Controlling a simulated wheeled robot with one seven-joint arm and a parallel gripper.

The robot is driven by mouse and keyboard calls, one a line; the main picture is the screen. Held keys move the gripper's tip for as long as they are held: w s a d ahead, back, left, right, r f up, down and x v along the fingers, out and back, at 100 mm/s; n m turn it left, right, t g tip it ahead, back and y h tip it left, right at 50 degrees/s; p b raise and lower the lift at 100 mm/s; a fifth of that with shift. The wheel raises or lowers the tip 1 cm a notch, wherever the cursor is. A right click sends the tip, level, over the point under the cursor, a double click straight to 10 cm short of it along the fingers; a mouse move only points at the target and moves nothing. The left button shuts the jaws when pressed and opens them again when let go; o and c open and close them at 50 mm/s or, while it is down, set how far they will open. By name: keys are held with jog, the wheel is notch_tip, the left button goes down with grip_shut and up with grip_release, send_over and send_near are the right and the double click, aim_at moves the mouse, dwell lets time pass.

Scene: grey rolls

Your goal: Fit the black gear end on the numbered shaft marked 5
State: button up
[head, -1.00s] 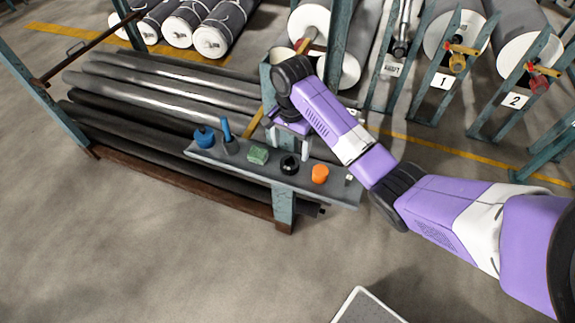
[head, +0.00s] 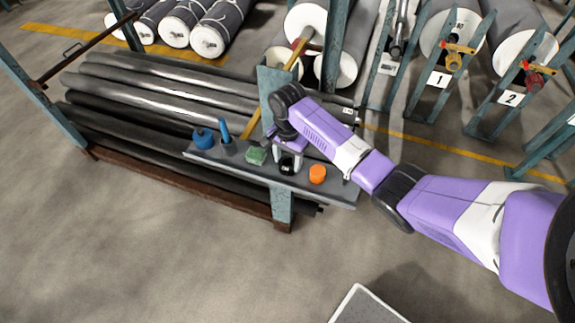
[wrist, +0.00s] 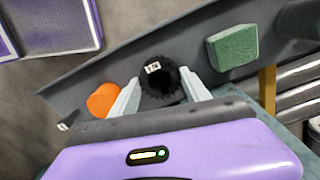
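The black gear end (wrist: 158,82), a dark toothed ring with a small white label, stands on the grey shelf (head: 333,191). It also shows in the head view (head: 288,168), partly covered by my gripper. My gripper (wrist: 160,76) is lowered over it, with one pale finger on each side of the gear. The fingers are spread about as wide as the gear; I cannot tell whether they touch it. In the head view my gripper (head: 287,162) points down at the shelf. No shaft marked 5 is visible.
An orange cap (head: 317,174) and a green block (head: 256,155) flank the gear closely. A blue knob (head: 203,138) and a blue handled tool (head: 224,131) stand further left. Racks marked 1 (head: 440,79) and 2 (head: 510,99) hold rolls at the back right. Open floor lies in front.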

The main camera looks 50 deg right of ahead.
jog(key=c, duration=0.7)
grip_shut()
jog(key=shift+r, duration=0.15)
